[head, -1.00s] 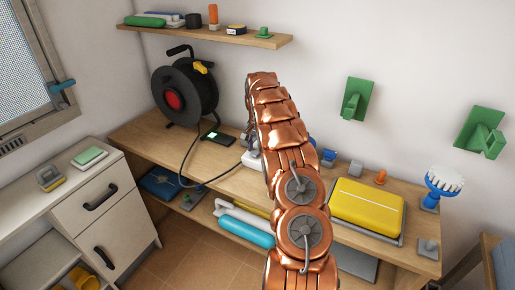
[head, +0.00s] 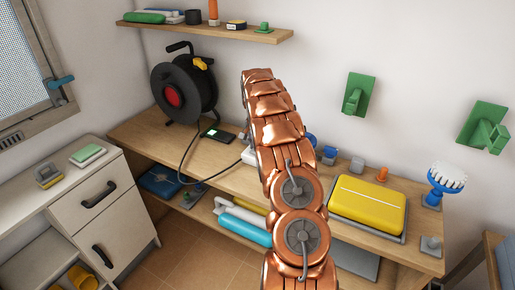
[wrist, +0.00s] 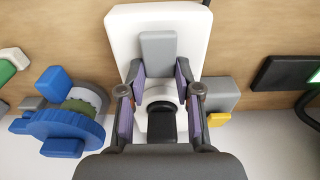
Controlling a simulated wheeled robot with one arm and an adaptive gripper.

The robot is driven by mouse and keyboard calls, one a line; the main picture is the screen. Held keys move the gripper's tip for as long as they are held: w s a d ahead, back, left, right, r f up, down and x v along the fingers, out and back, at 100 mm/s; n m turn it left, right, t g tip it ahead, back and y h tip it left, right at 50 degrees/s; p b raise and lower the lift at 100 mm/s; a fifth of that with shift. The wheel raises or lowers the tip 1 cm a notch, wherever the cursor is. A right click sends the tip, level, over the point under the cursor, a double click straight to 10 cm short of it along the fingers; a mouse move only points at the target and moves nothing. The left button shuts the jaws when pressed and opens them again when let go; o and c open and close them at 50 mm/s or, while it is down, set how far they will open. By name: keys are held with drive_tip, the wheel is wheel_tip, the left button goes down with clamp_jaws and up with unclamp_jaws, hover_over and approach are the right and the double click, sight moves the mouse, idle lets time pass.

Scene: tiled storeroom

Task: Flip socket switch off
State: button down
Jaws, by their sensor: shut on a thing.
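The white socket box (wrist: 113,45) fills the upper middle of the wrist view. A grey block-shaped switch (wrist: 158,50) stands out from its face. Below the switch is a white round part with a black piece (wrist: 160,125) in it. My gripper (wrist: 159,72) has its purple-padded fingers on both sides of the grey switch, with the tips closed against it. In the head view my copper arm hides the gripper and most of the socket box (head: 248,156), which sits on the wooden bench (head: 140,132).
A blue round part (wrist: 62,128) lies left of the socket in the wrist view. A black cable reel (head: 180,90), a dark device with a green screen (head: 218,134) and a yellow case (head: 367,205) stand on the bench. Green brackets (head: 357,95) are on the wall.

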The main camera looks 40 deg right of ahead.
drive_tip(key=shift+f+h+b, duration=0.15)
drive_tip(key=shift+h+b, duration=0.15)
drive_tip(key=shift+b, duration=0.25)
drive_tip(key=h+b, duration=0.1)
drive_tip(key=b, duration=0.3)
drive_tip(key=shift+s+a+t+h, duration=0.15)
drive_tip(key=shift+a+t+h, duration=0.15)
drive_tip(key=shift+t+h, duration=0.1)
drive_tip(key=h+b, duration=0.1)
drive_tip(key=b, duration=0.1)
drive_tip(key=shift+a+r+b, duration=0.15)
drive_tip(key=shift+r+b, duration=0.05)
drive_tip(key=shift+b, duration=0.2)
drive_tip(key=shift+r, duration=0.1)
drive_tip(key=c, duration=0.8)
unclamp_jaws()
drive_tip(key=shift+r, duration=0.1)
